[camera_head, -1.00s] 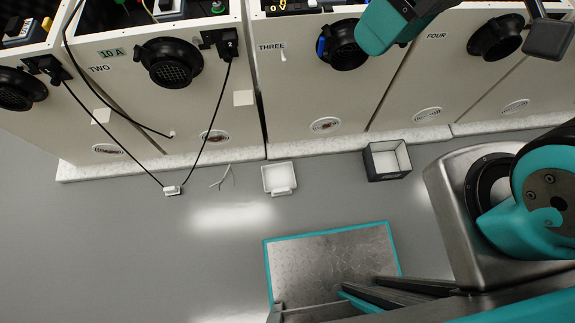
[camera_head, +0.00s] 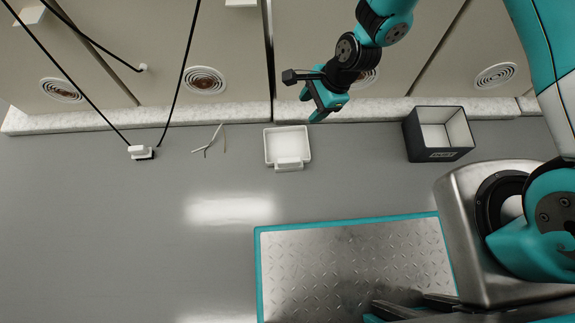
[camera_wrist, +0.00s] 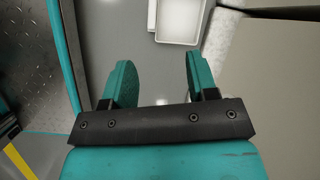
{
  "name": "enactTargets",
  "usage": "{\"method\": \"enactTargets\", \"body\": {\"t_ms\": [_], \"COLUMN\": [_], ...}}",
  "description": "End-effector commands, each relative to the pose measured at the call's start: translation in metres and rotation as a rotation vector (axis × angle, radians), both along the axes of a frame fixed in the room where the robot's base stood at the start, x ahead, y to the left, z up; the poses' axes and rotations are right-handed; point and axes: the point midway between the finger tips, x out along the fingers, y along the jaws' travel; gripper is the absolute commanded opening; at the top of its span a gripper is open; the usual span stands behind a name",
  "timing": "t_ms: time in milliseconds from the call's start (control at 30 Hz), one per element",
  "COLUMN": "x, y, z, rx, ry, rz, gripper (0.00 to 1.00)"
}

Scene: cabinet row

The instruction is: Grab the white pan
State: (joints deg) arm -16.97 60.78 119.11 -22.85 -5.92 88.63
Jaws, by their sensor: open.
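The white pan (camera_head: 287,145) is a shallow, square white tray on the grey floor by the cabinets' pale plinth, with a raised lip or handle on its near edge. In the wrist view the white pan (camera_wrist: 181,20) shows at the top, beyond the fingertips and partly cut off by the frame. My gripper (camera_head: 316,108) is to the right of the pan and above the floor, near the cabinet front. In the wrist view my gripper (camera_wrist: 158,75) has its two teal fingers spread with nothing between them. It is apart from the pan.
A dark open box (camera_head: 438,134) stands right of the pan. Thin twig-like pieces (camera_head: 210,140) and a white plug block (camera_head: 140,152) with black cables lie to the left. The cabinet plinth (camera_head: 345,109) runs behind. My metal-plated base is in front; grey floor around the pan is clear.

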Motion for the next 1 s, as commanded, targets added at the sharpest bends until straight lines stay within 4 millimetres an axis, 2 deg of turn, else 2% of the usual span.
{"method": "enactTargets", "body": {"t_ms": [33, 100, 200, 367, 800, 1000], "x": [-0.005, -0.009, -0.014, -0.018, -0.019, -0.019], "y": [-0.002, -0.004, -0.006, -0.005, 0.031, 0.038], "z": [-0.051, -0.085, -0.116, -0.142, -0.229, -0.244], "rx": [-0.007, -0.013, -0.018, -0.021, -0.022, -0.022], "ry": [0.031, 0.058, 0.087, 0.104, 0.105, 0.104], "rz": [-0.056, -0.131, -0.207, -0.254, -0.255, -0.255], "gripper": [0.53, 0.53, 0.53, 0.53, 0.53, 0.53]}}
